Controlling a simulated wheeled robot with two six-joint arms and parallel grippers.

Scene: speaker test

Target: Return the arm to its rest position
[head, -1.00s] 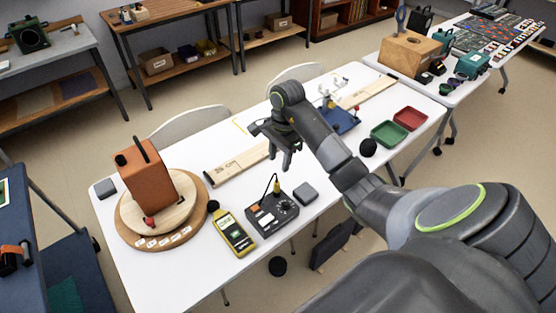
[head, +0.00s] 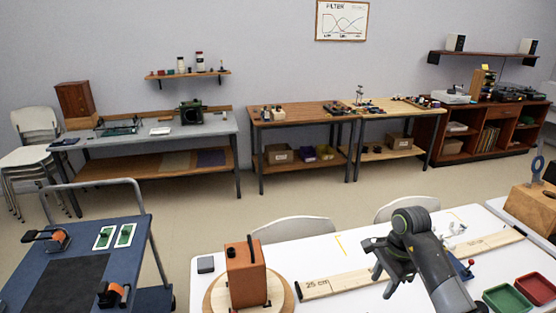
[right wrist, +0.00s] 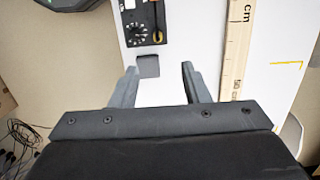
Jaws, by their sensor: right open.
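My right arm reaches in from the lower right of the head view, over the white table (head: 340,245). Its gripper (head: 381,281) is open and empty, hanging above the wooden ruler (head: 335,285). In the right wrist view the open fingers (right wrist: 158,70) point at the table. A small grey block (right wrist: 148,66) shows between them, apart from them, with the ruler (right wrist: 236,50) to the right. My left gripper is in neither view.
An orange-brown box (head: 246,278) stands on a round wooden turntable (head: 283,300) left of the gripper. Green (head: 506,299) and red (head: 536,288) trays lie to the right. A blue cart (head: 135,262) stands at left. Two chairs are behind the table.

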